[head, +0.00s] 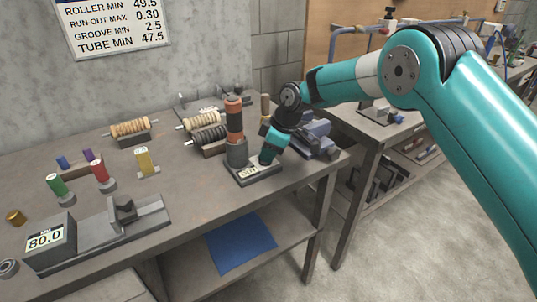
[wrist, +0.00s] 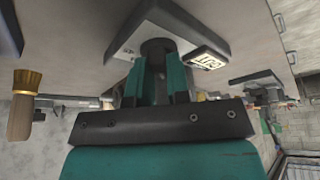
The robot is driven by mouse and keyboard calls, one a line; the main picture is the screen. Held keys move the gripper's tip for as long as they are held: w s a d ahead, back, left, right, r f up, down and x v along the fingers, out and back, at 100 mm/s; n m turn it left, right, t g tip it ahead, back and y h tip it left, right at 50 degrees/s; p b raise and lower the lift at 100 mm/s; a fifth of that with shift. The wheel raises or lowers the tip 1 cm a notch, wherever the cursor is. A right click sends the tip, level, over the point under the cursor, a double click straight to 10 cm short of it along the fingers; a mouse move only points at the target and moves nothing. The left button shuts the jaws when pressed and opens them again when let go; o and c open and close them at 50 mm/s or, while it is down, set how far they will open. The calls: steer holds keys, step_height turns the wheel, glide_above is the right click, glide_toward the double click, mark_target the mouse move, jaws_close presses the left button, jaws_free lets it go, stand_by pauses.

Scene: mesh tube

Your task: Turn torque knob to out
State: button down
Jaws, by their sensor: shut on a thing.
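The torque knob (wrist: 157,50) is a short dark round post on a grey base plate (head: 240,180). The plate also shows at the top of the wrist view (wrist: 125,45). My gripper (head: 265,159) reaches down over the right part of the plate. Its two teal fingers (wrist: 158,82) are shut on the knob, one on each side, and hide much of it. A small white label (head: 248,172) with dark letters, seemingly OUT, lies beside the knob; it also shows in the wrist view (wrist: 207,60).
An orange and black upright tool (head: 235,118) stands close to the left of my gripper. Wound rollers (head: 130,128) and a blue vise-like object (head: 315,138) are nearby. A gauge reading 80.0 (head: 45,240) sits at the front left. The bench's front edge is close.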

steer(key=shift+f+n+g, duration=0.2)
steer(key=shift+n+g, duration=0.3)
steer(key=shift+n, duration=0.6)
steer(key=c, duration=1.1)
jaws_free()
steer(key=shift+w+r, duration=0.1)
steer(key=p+v, duration=0.1)
steer(key=v, duration=1.6)
steer(key=shift+r, duration=0.2)
